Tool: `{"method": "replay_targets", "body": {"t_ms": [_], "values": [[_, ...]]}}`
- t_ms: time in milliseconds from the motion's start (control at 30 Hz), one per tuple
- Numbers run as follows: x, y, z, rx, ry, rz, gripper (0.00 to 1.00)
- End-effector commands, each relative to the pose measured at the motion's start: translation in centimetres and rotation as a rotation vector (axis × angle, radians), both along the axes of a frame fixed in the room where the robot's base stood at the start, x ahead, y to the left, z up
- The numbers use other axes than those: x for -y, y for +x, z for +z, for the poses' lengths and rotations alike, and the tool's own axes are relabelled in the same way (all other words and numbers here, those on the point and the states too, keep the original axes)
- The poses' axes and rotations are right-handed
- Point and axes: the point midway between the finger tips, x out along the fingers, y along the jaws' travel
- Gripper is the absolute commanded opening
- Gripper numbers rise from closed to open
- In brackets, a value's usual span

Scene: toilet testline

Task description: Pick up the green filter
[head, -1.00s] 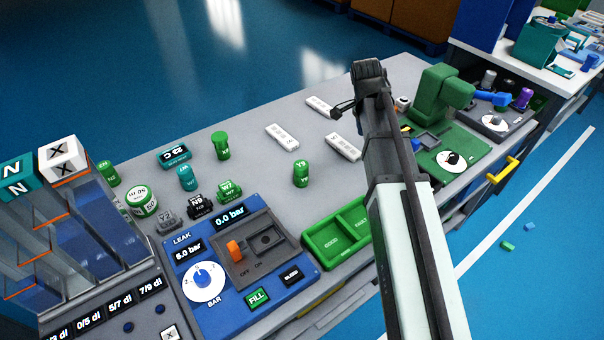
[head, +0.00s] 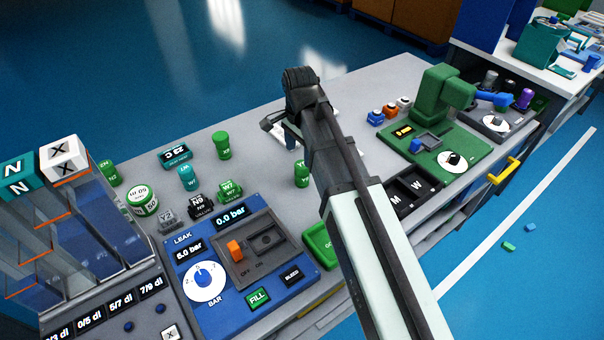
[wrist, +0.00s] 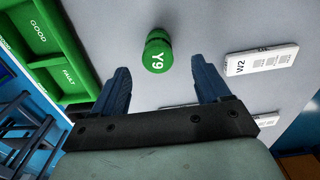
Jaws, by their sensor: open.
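A green cylindrical part marked Y9 (head: 301,174) stands upright on the grey bench, partly behind my arm in the head view. In the wrist view this green part (wrist: 157,52) lies just ahead of the gap between my fingers, apart from both. My gripper (wrist: 160,66) is open and empty. In the head view my gripper (head: 278,133) hangs above the bench, beyond the Y9 part. Another green cylinder (head: 221,146) stands further left. Which one the task calls the filter is not marked.
A green tray marked GOOD and FAULT (wrist: 62,62) lies left in the wrist view. A white W2 block (wrist: 262,59) lies right. The blue leak tester (head: 205,250) is at the front, the green press station (head: 450,150) at the right. Several small parts stand around the W7 part (head: 230,188).

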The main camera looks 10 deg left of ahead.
Motion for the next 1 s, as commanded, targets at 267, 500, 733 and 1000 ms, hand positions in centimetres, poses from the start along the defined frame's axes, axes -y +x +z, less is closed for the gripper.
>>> {"method": "replay_targets", "body": {"t_ms": [267,500,733,1000], "values": [[0.1,0.0,-3.4,-0.001,-0.001,0.0,0.76],[0.1,0.0,-4.2,0.001,0.0,0.0,0.76],[0.4,-0.1,-5.7,-0.001,-0.001,-0.001,0.76],[0.6,0.0,-8.7,0.0,0.0,0.0,0.76]]}}
